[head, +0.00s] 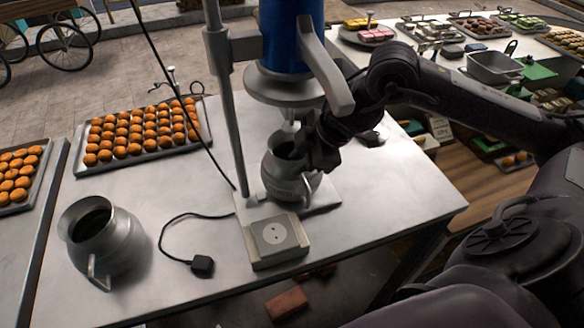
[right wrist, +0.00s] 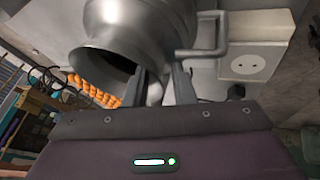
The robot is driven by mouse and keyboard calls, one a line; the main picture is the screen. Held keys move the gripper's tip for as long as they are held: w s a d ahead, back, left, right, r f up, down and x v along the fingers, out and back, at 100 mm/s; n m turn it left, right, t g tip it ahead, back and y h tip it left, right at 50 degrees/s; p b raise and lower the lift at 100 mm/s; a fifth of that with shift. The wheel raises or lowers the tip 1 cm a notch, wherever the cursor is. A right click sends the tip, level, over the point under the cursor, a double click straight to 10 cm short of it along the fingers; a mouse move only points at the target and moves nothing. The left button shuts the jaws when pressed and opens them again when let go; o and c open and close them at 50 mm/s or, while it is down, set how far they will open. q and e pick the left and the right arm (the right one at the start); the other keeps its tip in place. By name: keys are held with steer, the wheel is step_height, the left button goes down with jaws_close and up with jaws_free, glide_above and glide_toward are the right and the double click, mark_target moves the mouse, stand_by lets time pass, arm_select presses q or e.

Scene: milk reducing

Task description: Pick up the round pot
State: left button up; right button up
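A silver round pot (head: 287,172) with a handle stands under a blue and grey machine on the white table. A second silver pot (head: 103,240) with a dark open mouth and a handle stands at the table's left front. My right gripper (head: 312,150) is at the right side of the first pot, close to its rim. In the right wrist view the pot (right wrist: 140,28) fills the top, and the fingers (right wrist: 162,85) stand apart at its rim with a gap between them. Whether they touch the pot is hidden. My left gripper is not in view.
The machine (head: 284,85) rises above the pot, with a grey post beside it and a socket box (head: 275,238) in front. A tray of orange buns (head: 142,136) lies at the back left. A cable with a black plug (head: 202,266) lies between the pots.

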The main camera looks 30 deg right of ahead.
jaws_close()
stand_by(1.1)
steer(key=shift+w+r, duration=0.1)
